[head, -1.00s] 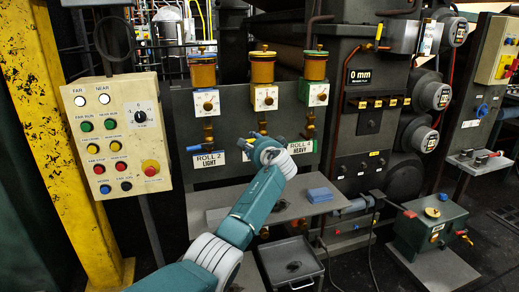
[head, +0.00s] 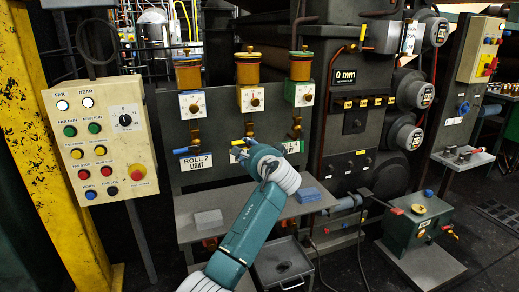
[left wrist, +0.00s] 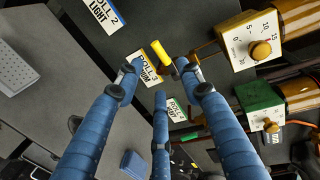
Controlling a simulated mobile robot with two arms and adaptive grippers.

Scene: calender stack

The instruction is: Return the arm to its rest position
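My left arm reaches up from the bottom of the head view. Its gripper (head: 246,146) is in front of the middle valve, close to a yellow valve handle (head: 237,151). In the left wrist view the blue fingers (left wrist: 160,76) are spread apart with nothing between them. The yellow handle (left wrist: 160,53) lies just beyond the fingertips there, and I cannot tell whether a finger touches it. The ROLL 3 label (left wrist: 150,68) is partly hidden behind the fingers. My right gripper is not in view.
Three amber oilers (head: 249,70) with dials stand above the valves. A shelf (head: 185,230) below holds a grey block (head: 208,219) and a blue block (head: 307,195). A button panel (head: 103,145) stands left, a green box (head: 418,224) on the floor right.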

